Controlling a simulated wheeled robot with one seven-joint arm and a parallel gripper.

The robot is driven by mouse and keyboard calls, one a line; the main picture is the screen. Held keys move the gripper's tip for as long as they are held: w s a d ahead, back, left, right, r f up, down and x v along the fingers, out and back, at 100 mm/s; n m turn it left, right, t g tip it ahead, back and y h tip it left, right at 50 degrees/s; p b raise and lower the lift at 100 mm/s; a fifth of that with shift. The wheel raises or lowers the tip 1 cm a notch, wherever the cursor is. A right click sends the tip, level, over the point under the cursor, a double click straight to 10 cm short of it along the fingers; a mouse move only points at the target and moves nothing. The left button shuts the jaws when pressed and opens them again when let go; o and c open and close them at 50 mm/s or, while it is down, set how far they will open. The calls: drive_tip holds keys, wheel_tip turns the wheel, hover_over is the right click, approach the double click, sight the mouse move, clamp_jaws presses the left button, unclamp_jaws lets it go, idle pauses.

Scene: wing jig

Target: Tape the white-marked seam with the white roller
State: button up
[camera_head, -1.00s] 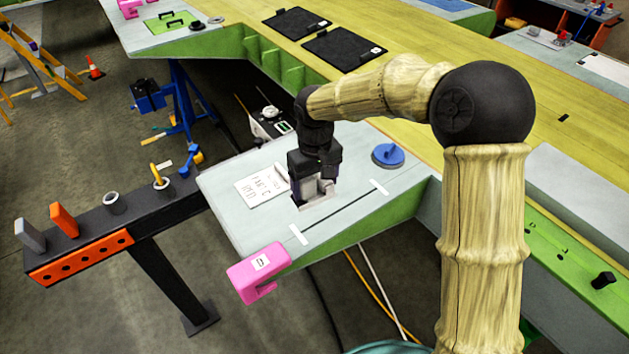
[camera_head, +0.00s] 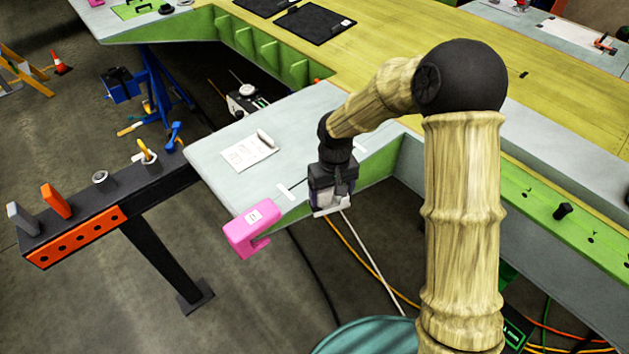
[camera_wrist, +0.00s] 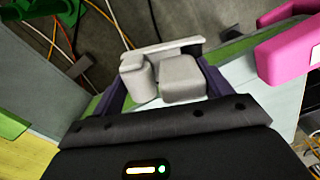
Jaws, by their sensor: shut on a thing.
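My gripper (camera_head: 329,203) is shut on the white roller, whose pale lower end (camera_head: 330,212) shows below the jaws. In the wrist view its white bar (camera_wrist: 163,47) shows beyond two pale grey blocks, between the purple fingers of my gripper (camera_wrist: 160,75). The gripper hangs at the front edge of the grey panel (camera_head: 215,150); contact cannot be told. One white seam mark (camera_head: 291,192) lies left of the gripper, near the edge. The other white mark (camera_head: 360,147) lies behind it to the right. My gripper and wrist hide most of the seam between them.
A pink clamp (camera_head: 252,228) sits on the panel's front corner, left of the gripper. A paper sheet (camera_head: 250,152) with a curled end lies on the panel. A black rail (camera_head: 110,205) with tools stands at left. Cables (camera_head: 365,262) hang over open floor below.

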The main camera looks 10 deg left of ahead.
drive_tip(key=d+f+m+b, duration=0.2)
drive_tip(key=d+f+m, duration=0.3)
drive_tip(key=d+f, duration=1.3)
drive_tip(key=shift+d+f+m, duration=0.4)
drive_tip(key=shift+d, duration=0.35)
